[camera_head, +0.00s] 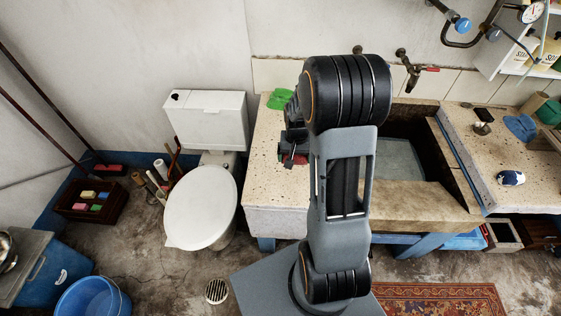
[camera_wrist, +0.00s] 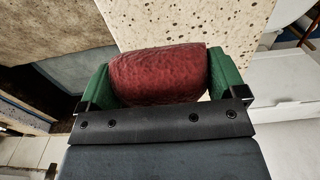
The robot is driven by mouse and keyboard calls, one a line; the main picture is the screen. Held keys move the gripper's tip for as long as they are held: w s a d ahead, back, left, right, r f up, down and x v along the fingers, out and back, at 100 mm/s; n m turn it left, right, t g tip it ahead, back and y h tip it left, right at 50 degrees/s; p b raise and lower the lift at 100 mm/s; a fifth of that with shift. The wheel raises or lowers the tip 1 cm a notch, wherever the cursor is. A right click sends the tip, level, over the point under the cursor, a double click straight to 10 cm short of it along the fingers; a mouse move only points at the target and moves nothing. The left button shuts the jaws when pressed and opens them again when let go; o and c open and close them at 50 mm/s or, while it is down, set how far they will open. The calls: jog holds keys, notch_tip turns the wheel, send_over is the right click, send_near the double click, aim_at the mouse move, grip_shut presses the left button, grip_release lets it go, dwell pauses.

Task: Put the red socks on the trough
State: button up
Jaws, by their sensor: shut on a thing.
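The red socks (camera_wrist: 158,75), a dark red rolled bundle, sit between the green fingers of my gripper (camera_wrist: 160,80) in the wrist view. The gripper is shut on them. In the head view my gripper (camera_head: 293,158) is partly hidden behind my arm, with a bit of the red socks (camera_head: 298,159) showing below it. It is over the left part of the speckled stone trough (camera_head: 268,190). I cannot tell whether the socks touch the stone. The trough's dark basin (camera_head: 400,150) lies to the right of my arm.
A green cloth (camera_head: 280,99) lies at the trough's back left. A blue cloth (camera_head: 520,127) and a blue-and-white object (camera_head: 510,178) lie on the right slab. A toilet (camera_head: 203,205) stands to the left. The stone left of my gripper looks clear.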

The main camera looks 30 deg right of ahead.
jog(key=w+a+f, duration=0.1)
jog(key=f, duration=0.1)
jog(key=w+a+f, duration=0.1)
jog(key=f, duration=0.1)
jog(key=w+a+f, duration=0.1)
jog(key=w+f, duration=0.1)
jog(key=shift+p, duration=0.4)
notch_tip(320, 180, down, 3)
jog(key=shift+r+p, duration=0.15)
jog(key=shift+p, duration=0.35)
